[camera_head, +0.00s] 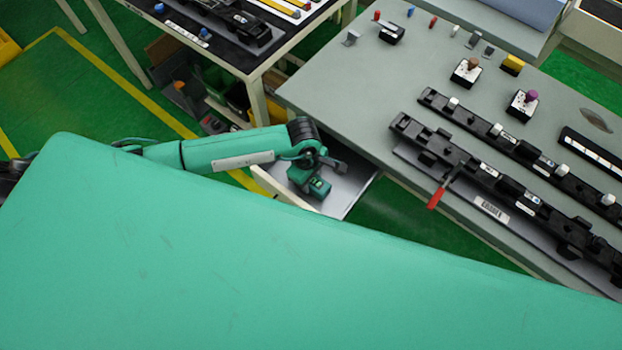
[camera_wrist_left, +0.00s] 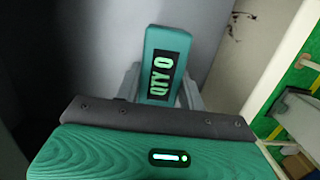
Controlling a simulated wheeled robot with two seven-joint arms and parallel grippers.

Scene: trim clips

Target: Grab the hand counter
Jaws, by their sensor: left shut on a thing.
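The hand counter (camera_wrist_left: 166,60) is a teal block with a dark display reading "QTY 0" in the left wrist view. My left gripper (camera_wrist_left: 161,85) is shut on it, with a grey finger on each side. In the head view my left gripper (camera_head: 315,187) hangs over an open drawer (camera_head: 348,190) below the bench's left end. The counter cannot be told apart from the gripper there. My right gripper is not in view.
The grey bench (camera_head: 350,90) carries long black trim rails (camera_head: 500,185), a red-handled clamp (camera_head: 437,197) and small switch boxes. A second table (camera_head: 255,65) stands behind my left arm. The drawer's pale side wall (camera_head: 280,187) is close to the gripper.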

